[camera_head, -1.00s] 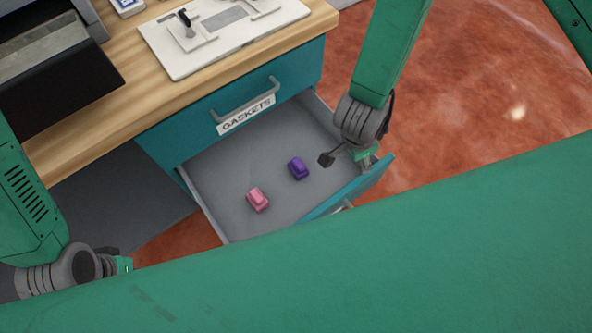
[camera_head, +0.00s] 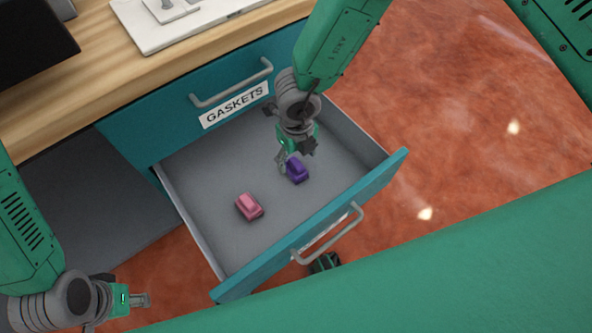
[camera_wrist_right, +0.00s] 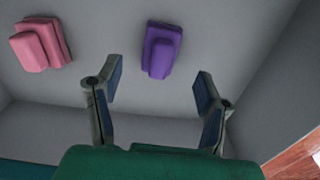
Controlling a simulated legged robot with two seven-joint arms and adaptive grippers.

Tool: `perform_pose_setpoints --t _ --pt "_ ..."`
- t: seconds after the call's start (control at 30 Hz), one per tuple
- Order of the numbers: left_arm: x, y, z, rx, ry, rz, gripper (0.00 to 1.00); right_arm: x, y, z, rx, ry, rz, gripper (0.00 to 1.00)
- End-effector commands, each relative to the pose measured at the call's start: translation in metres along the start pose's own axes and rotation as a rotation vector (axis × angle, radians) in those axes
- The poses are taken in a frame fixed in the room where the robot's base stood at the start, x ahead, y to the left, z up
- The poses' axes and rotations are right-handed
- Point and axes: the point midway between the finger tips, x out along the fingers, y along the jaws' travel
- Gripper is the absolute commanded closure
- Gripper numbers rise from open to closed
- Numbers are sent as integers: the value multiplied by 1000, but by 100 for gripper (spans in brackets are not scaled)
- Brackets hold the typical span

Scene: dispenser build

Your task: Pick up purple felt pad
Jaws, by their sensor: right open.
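The purple felt pad (camera_head: 297,170) lies on the grey floor of the open drawer (camera_head: 205,165). In the right wrist view the purple pad (camera_wrist_right: 161,50) sits beyond the fingertips, roughly between them and slightly right of centre. My right gripper (camera_head: 293,158) is over the drawer close to the purple pad; it is open and empty, with its fingers spread in the right wrist view (camera_wrist_right: 155,88). My left gripper (camera_head: 140,300) is at the lower left, away from the drawer; its finger opening is too small to tell.
A pink pad (camera_head: 249,206) lies left of the purple one, also in the right wrist view (camera_wrist_right: 41,45). The drawer front (camera_head: 375,195) with its handle (camera_head: 330,235) stands out over the red floor. A closed front labelled GASKETS (camera_head: 235,104) and a wooden counter (camera_head: 80,90) rise behind.

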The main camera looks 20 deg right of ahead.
Motion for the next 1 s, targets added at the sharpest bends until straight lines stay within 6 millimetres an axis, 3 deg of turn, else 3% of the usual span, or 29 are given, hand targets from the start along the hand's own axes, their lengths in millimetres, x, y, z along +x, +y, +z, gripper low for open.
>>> perform_pose_setpoints --t 0.17,0.47,0.7,0.73,0.87,1.0 --pt "7 0 0 0 0 0 69 14 0 1 -1 -2 -1 38" --pt "30 0 2 0 0 0 69 57 0 3 -2 0 -1 38" --pt "29 0 2 0 0 0 69 58 -1 4 -1 -2 -1 38" --pt "29 0 2 0 0 0 69 58 -1 4 -1 -2 -1 41" --pt "29 0 2 0 0 0 69 58 -1 4 -1 -1 0 87" --pt "29 0 2 0 0 0 69 58 -1 4 -1 -1 0 89"
